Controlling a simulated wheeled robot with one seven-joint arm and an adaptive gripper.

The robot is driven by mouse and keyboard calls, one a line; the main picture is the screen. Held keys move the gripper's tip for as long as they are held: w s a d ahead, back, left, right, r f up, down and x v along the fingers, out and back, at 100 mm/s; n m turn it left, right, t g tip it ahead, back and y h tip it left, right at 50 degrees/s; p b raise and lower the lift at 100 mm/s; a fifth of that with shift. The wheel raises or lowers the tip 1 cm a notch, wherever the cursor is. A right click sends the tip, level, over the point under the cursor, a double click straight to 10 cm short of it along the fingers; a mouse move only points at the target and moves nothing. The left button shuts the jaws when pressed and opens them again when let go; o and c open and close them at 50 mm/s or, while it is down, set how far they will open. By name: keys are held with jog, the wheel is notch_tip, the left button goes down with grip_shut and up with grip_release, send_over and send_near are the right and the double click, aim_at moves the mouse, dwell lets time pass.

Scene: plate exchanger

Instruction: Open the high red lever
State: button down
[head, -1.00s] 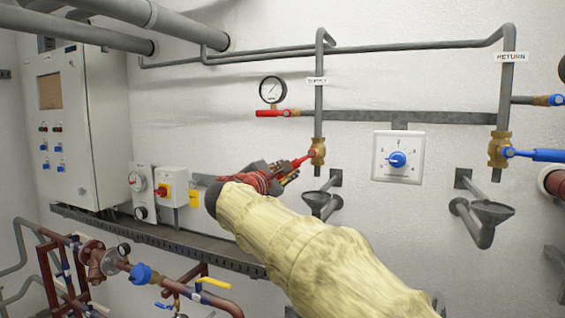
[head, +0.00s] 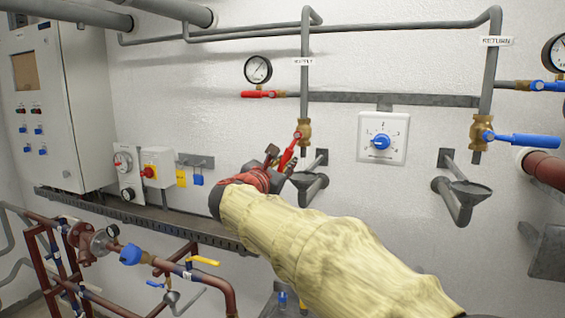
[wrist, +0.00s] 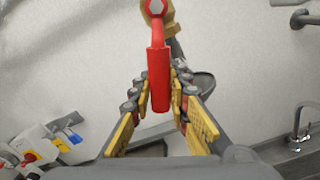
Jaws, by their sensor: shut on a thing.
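A red lever (head: 289,153) sits on a brass valve (head: 304,130) on the grey pipe labelled SUPPLY. It slants steeply down and slightly left from the valve. My gripper (head: 277,168) is shut on this lever near its lower end. In the wrist view the red lever (wrist: 159,75) runs down between the two yellow-and-grey fingers of my gripper (wrist: 160,92), and its tip is between them. A second red lever (head: 259,94), horizontal, sits higher and to the left, below a round gauge (head: 258,69). My gripper is apart from it.
A grey drain funnel (head: 309,180) is close to the right of my gripper. A blue dial panel (head: 383,138) and a RETURN valve with a blue lever (head: 522,140) are further right. A switch box (head: 158,165) and pipework (head: 130,256) lie left and below.

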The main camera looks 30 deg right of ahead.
dwell(0.3)
jog(key=c, duration=1.7)
grip_release()
jog(key=shift+o, duration=0.2)
jog(key=v, duration=1.2)
